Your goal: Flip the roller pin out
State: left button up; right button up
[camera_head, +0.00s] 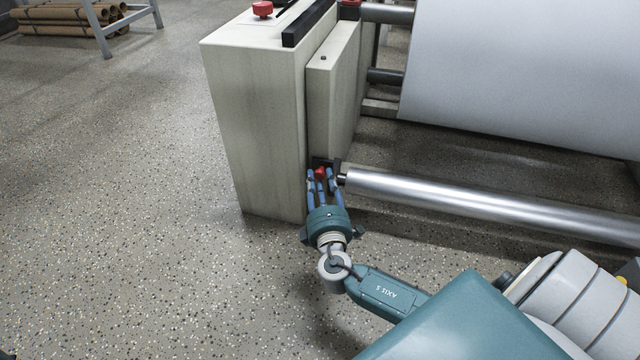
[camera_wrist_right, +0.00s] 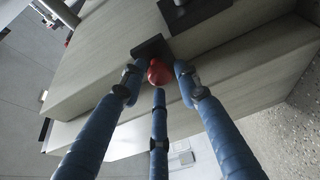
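The roller pin is a small red knob (camera_head: 321,173) on a black bracket (camera_head: 324,163) low on the machine's side, at the left end of the shiny metal roller (camera_head: 480,203). My right gripper (camera_head: 322,177) has blue fingers and reaches up to the knob. In the right wrist view the knob (camera_wrist_right: 158,72) lies between the spread fingertips (camera_wrist_right: 158,80), with one finger on each side and one below. Narrow gaps show beside the knob, so the fingers look open around it; contact is unclear.
The pale machine housing (camera_head: 255,120) stands behind and left of the gripper. A large white paper roll (camera_head: 530,75) hangs above the roller. Another red knob (camera_head: 262,8) sits on top of the housing. The speckled floor (camera_head: 120,200) at left is clear.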

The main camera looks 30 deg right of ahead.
jog(key=shift+w+d, duration=0.25)
jog(key=shift+w, duration=0.3)
grip_shut()
jog(key=shift+s+a, duration=1)
jog(key=shift+a, duration=0.15)
jog(key=shift+s+a+f, duration=0.1)
jog(key=shift+a, duration=0.15)
jog(key=shift+c, duration=0.3)
grip_release()
jog(key=shift+o, duration=0.3)
